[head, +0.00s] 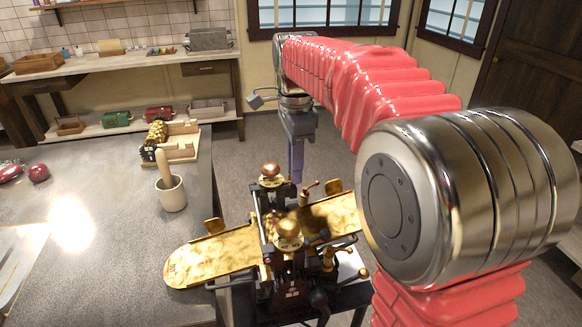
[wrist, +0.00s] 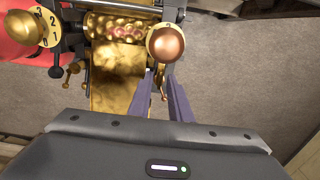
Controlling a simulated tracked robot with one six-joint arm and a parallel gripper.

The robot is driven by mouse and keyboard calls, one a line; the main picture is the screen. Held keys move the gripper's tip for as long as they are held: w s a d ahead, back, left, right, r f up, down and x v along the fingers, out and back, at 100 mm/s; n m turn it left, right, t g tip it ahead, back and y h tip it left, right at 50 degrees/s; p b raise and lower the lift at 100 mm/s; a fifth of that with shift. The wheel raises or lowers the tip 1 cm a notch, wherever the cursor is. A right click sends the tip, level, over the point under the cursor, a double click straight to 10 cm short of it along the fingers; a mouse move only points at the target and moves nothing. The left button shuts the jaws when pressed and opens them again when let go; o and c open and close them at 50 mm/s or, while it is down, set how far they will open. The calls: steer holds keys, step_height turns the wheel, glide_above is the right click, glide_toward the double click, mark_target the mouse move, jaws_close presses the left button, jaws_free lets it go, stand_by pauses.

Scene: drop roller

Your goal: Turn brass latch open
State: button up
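A drop roller machine with dark framework stands on a small table; its brass plate (head: 212,256) reaches left. It carries a copper knob (head: 270,170) and a brass dial knob (head: 288,235). A small brass lever with a reddish ball end (head: 309,188) stands near the right plate. I cannot tell which part is the latch. My gripper (head: 296,178) points down behind the machine. In the wrist view my gripper (wrist: 158,78) has its two purple fingers apart beside the copper knob (wrist: 165,44). A thin pin-like part (wrist: 163,92) shows between them; contact is unclear.
In the wrist view a patterned brass roller (wrist: 118,25) and numbered brass dial (wrist: 24,27) lie left of the fingers. A grey counter (head: 90,210) holds a mortar with pestle (head: 172,193). A shelf bench (head: 130,68) stands behind. Floor right of the fingers is clear.

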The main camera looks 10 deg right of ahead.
jaws_close()
